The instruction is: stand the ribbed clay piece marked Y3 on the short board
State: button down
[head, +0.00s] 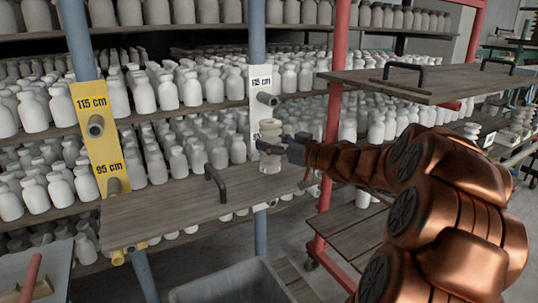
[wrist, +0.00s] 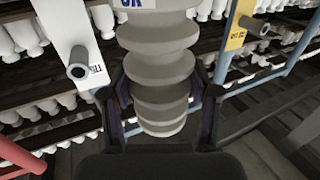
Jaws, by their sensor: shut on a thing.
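My gripper (head: 293,149) is shut on a pale ribbed clay piece (head: 270,150) over the far right end of a wooden board (head: 165,212). The piece is upright in the head view; I cannot tell whether its base touches the board. In the wrist view the fingers (wrist: 160,105) clasp the stacked ribs of the clay piece (wrist: 156,70) from both sides. A label is cut off at the top edge and I cannot read it fully. A second wooden board (head: 440,88) sits higher at the right. I cannot tell which board is the short one.
Racks of white bottles (head: 145,95) stand behind. A black handle (head: 215,184) rises from the lower board. A yellow height sign (head: 92,130) and a white one (head: 261,85) flank it, with stub pegs. A red post (head: 333,115) stands close to my arm. A grey bin (head: 230,285) is below.

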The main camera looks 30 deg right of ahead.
aim_at(269, 154)
jog(key=shift+w+a, duration=0.3)
jog(key=shift+f, duration=1.8)
jog(key=shift+f, duration=0.1)
jog(key=shift+c, duration=1.3)
grip_release()
jog(key=shift+s, duration=0.1)
jog(key=v, duration=1.2)
jog(key=shift+b, duration=0.4)
